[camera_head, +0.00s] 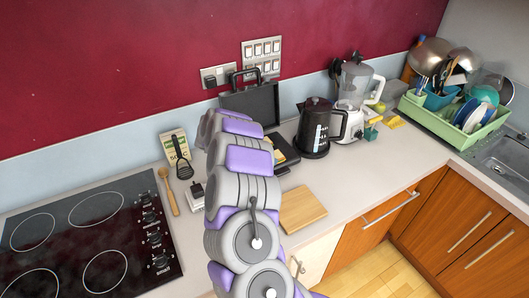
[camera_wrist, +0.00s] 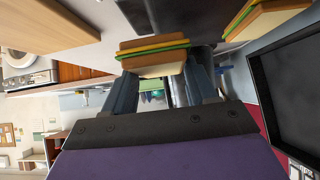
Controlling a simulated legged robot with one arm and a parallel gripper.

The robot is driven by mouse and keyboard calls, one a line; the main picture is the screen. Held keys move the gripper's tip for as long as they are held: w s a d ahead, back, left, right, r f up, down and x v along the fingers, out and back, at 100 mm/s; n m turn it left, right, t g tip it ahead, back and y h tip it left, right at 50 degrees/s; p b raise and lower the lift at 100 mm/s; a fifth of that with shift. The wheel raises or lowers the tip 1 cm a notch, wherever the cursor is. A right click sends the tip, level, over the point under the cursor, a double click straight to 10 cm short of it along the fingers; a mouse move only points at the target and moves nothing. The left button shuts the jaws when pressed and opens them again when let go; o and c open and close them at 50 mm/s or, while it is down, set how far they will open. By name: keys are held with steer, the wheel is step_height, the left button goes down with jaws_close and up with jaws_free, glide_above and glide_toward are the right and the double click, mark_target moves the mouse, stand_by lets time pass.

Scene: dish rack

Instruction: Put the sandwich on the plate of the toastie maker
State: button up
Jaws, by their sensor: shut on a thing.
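My gripper (camera_wrist: 160,72) is shut on a sandwich (camera_wrist: 153,58), with a finger on each side of it in the wrist view. The sandwich shows bread with yellow and green layers. The toastie maker stands open on the counter, its dark lid (camera_head: 252,104) raised in the head view; the lid also shows at the right of the wrist view (camera_wrist: 292,95). Its dark lower plate (camera_head: 284,153) is partly hidden by my arm. A dark surface, apparently this plate (camera_wrist: 172,15), is close beyond the held sandwich. A second sandwich (camera_wrist: 265,18) is beside it. My arm hides the gripper in the head view.
A wooden board (camera_head: 302,208) lies at the counter's front. A black kettle (camera_head: 315,128) and a blender (camera_head: 355,90) stand right of the toastie maker. The hob (camera_head: 85,235), wooden spoon (camera_head: 168,190) and box (camera_head: 173,146) are on the left. A green dish rack (camera_head: 455,125) is at far right.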

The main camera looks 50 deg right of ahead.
steer(key=w+d, duration=0.4)
steer(key=w, duration=0.1)
steer(key=shift+w+d+f, duration=0.2)
steer(key=shift+f, duration=0.05)
steer(key=shift+f+b, duration=0.75)
steer(key=shift+f, duration=1.15)
steer(key=shift+r, duration=0.1)
steer(key=o, duration=0.9)
steer(key=p+v, duration=0.2)
steer(key=v, duration=1)
steer(key=shift+r, duration=0.1)
